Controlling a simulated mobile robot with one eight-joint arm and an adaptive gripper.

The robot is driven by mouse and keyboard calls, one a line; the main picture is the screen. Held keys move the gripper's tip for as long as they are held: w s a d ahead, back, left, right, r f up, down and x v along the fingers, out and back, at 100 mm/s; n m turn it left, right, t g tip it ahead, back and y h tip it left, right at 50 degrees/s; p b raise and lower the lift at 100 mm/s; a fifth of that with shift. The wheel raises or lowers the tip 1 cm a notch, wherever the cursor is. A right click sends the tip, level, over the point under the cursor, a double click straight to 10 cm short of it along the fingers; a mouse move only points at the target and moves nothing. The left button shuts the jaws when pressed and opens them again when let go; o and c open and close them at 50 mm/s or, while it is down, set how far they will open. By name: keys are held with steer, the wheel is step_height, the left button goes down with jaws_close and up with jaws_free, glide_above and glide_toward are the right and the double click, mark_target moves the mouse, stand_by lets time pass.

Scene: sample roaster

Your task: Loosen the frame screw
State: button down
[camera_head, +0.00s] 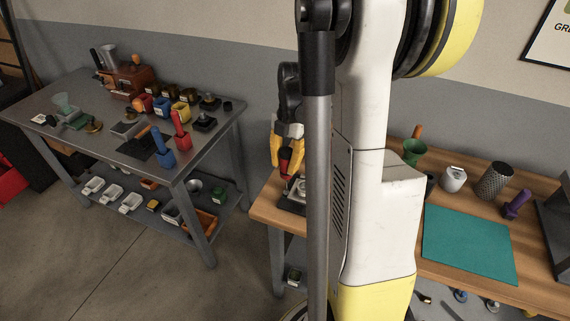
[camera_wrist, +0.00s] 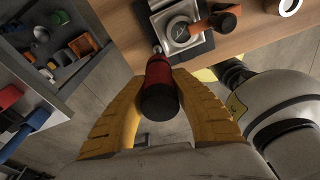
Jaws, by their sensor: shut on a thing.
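My gripper (camera_wrist: 158,100) has its yellow fingers closed around a red-handled tool (camera_wrist: 157,72) with a black end cap facing the wrist camera. In the head view, my gripper (camera_head: 287,150) and the red tool (camera_head: 285,160) are at the left end of the wooden bench, partly behind my arm. The tool's far end is beside a small device (camera_wrist: 208,47) with a dark base, a pale square plate and an orange-and-black handle. A small silver piece (camera_wrist: 157,49) shows just past the red handle. I cannot tell whether it is the frame screw or the tool's shaft.
The wooden bench (camera_head: 467,273) holds a teal mat (camera_head: 470,243), a green funnel-like cup (camera_head: 413,151), a white canister (camera_head: 453,178), a dark mesh cylinder (camera_head: 494,181) and a purple-handled tool (camera_head: 517,204). A grey metal table (camera_head: 93,152) with coloured containers stands left, across open floor.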

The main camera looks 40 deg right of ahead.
mark_target(284, 152)
steer(key=shift+m, duration=0.5)
steer(key=shift+r+p, duration=0.85)
steer(key=shift+r, duration=0.3)
step_height(284, 152, up, 5)
steer(key=p, duration=0.3)
steer(key=shift+p, duration=0.4)
